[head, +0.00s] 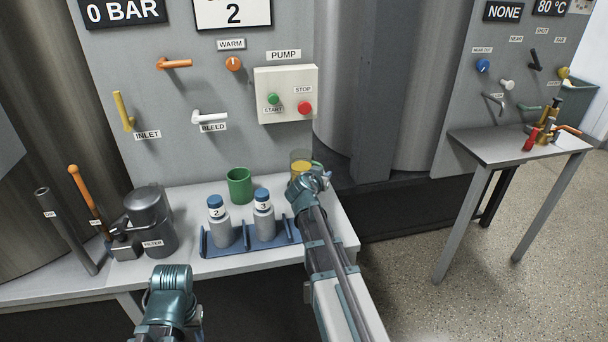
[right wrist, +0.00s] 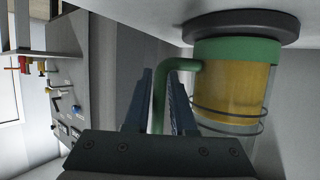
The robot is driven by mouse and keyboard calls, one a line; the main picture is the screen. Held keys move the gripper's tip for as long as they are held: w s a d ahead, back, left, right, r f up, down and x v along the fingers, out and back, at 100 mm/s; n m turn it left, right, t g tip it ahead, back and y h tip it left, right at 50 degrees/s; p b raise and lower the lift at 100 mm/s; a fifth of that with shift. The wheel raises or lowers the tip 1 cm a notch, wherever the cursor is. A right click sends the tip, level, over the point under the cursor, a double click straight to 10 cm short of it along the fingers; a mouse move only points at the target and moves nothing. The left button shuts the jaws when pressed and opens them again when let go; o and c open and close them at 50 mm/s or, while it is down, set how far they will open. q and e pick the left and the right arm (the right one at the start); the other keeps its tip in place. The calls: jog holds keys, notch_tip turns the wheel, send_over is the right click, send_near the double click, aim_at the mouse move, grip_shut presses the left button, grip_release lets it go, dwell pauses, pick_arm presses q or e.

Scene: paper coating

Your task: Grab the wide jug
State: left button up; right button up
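The jug (head: 300,170) stands at the back right of the left bench, partly hidden by my right gripper (head: 312,180). In the right wrist view the jug (right wrist: 232,92) is clear with yellow contents, a green band and a green handle (right wrist: 160,95). It appears upside down there. The handle lies between the two fingers of my right gripper (right wrist: 162,100), which sit close on both sides of it. My left gripper (head: 172,280) is low in front of the bench, away from the jug; its fingers cannot be made out.
A green cup (head: 239,186) stands left of the jug. A blue rack (head: 280,234) with two blue-capped bottles (head: 221,222) is in front. A grey filter unit (head: 149,220) is at the left. The pump panel (head: 287,94) rises behind. A side table (head: 500,146) stands right.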

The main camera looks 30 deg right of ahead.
grip_shut()
dwell(1.2)
